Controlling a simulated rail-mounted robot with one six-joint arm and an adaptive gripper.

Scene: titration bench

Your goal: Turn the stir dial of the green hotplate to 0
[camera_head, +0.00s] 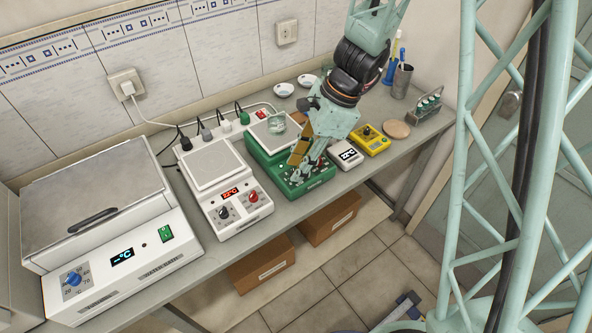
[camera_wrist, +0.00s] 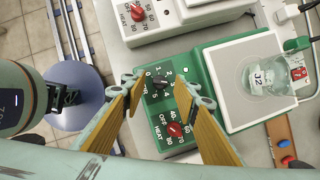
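The green hotplate (camera_head: 320,181) stands on the bench, partly hidden by my arm in the head view. In the wrist view its green body (camera_wrist: 207,72) carries a black stir dial (camera_wrist: 160,82) with numbers around it; 0 is at the dial's upper left. I cannot tell where its pointer stands. A red heat dial (camera_wrist: 174,130) sits below it in that view. My gripper (camera_wrist: 160,80) has its orange-padded fingers apart, one on each side of the black dial, with gaps showing. In the head view my gripper (camera_head: 297,165) is over the hotplate's front panel.
A glass vessel (camera_wrist: 263,77) marked 32 stands on the hotplate's plate. A white hotplate (camera_head: 235,198) is close on the left. A small white display box (camera_head: 346,155) and a yellow device (camera_head: 371,140) are on the right. Cables run behind.

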